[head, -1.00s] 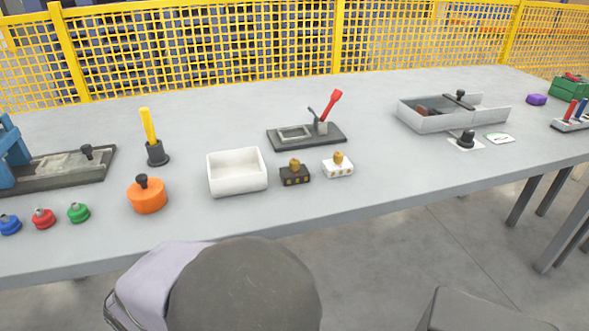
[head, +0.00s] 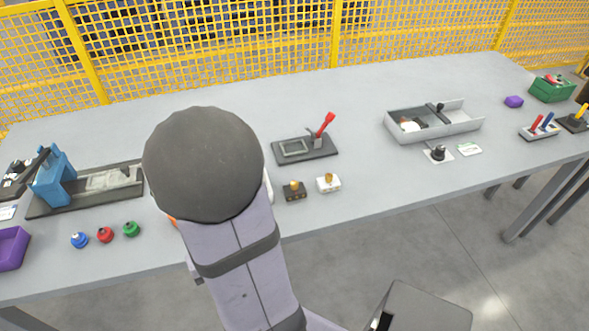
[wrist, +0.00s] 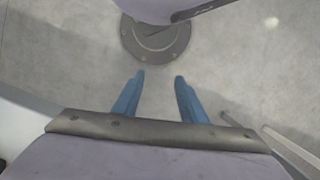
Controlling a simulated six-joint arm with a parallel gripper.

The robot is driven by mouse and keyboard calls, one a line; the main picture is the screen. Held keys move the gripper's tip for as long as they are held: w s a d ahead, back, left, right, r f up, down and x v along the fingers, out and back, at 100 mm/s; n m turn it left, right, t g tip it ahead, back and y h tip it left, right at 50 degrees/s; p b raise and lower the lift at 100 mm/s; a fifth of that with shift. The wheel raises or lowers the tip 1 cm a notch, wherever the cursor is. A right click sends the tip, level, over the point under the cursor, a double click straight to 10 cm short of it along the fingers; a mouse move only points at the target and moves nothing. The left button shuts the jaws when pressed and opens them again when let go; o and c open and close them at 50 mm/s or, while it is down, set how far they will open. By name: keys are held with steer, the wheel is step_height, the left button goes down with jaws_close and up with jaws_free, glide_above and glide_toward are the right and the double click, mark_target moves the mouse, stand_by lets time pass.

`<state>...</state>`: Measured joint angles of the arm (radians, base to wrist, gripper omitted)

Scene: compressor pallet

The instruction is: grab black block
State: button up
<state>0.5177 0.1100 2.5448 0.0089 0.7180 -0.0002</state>
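The black block (head: 295,194) is a small dark block with a gold-coloured knob on top. It sits on the grey table in the head view, just left of a similar white block (head: 328,185). My gripper shows in the wrist view (wrist: 160,98) with two blue fingers apart and nothing between them. It points down at the floor and my own base, away from the block. The gripper itself is not visible in the head view, where my arm rises in front of the table. The black block is not in the wrist view.
My arm hides most of a white bin (head: 269,188) and an orange object (head: 173,221). A dark plate with a red lever (head: 305,148) stands behind the blocks. A grey metal tray (head: 433,122) is to the right. The table front before the blocks is clear.

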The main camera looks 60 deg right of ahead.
step_height(320, 180, up, 11)
steer(key=s+d+m+y+p, duration=0.15)
steer(key=m+p, duration=0.25)
steer(key=p, duration=0.8)
step_height(320, 180, up, 4)
steer(key=m+t+h+p, duration=0.2)
steer(key=m+h+p, duration=0.6)
steer(key=p, duration=0.1)
glide_above(294, 183)
steer(key=a, duration=0.3)
steer(key=shift+y, duration=0.35)
steer(key=shift+b+x, duration=0.95)
steer(key=shift+x, duration=1.95)
